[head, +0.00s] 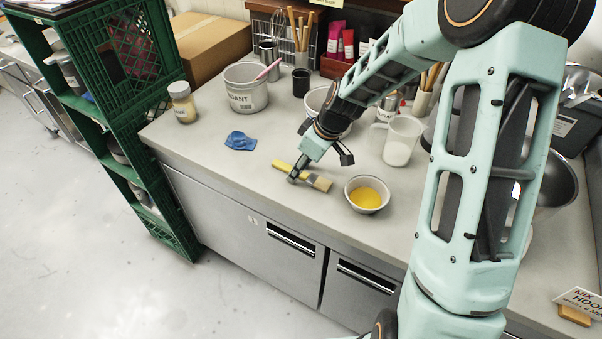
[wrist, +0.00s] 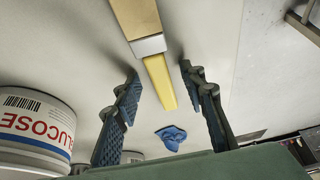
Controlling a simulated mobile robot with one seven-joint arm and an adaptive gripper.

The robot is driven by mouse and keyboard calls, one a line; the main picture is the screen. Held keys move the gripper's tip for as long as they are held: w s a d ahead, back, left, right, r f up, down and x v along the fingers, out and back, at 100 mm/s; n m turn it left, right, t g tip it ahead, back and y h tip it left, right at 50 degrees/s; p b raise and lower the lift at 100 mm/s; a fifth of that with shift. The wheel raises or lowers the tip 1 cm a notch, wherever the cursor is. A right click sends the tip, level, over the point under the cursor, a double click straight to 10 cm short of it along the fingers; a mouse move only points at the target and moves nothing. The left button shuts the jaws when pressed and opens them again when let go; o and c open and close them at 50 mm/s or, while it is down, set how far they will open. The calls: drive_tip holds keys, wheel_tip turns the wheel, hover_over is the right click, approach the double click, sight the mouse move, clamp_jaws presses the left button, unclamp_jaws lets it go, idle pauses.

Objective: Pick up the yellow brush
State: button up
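The yellow brush (head: 318,182) lies flat on the worktop near its front edge, bristles to the right and yellow handle to the left. In the wrist view its yellow handle (wrist: 161,82) runs between my fingers, with the metal ferrule and tan bristles toward the top of the picture. My gripper (head: 293,176) is down over the brush, around the handle side. In the wrist view my gripper (wrist: 160,71) is open, with a visible gap on each side of the handle. My fingers hide part of the handle in the head view.
A bowl of yellow contents (head: 367,194) stands close right of the bristles. A blue crumpled cloth-like item (head: 240,141) lies behind left. A tub labelled GLUCOSE (wrist: 35,125) is near the left finger in the wrist view. A measuring jug (head: 402,141) stands behind.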

drive_tip(key=shift+c, duration=0.6)
clamp_jaws()
drive_tip(key=shift+r+p, duration=0.35)
drive_tip(key=shift+r, duration=0.2)
wheel_tip(320, 180, up, 2)
drive_tip(key=shift+r+p, duration=0.1)
drive_tip(key=shift+p, duration=0.65)
drive_tip(key=s+d+r+p, duration=0.1)
drive_tip(key=s+r+p, duration=0.2)
drive_tip(key=s, duration=0.4)
drive_tip(key=s+d+r+p, duration=0.1)
drive_tip(key=s+r+p, duration=0.3)
drive_tip(key=s+r, duration=0.2)
drive_tip(key=shift+s+d+r, duration=0.2)
drive_tip(key=shift+s+r, duration=0.1)
drive_tip(key=shift+s, duration=0.1)
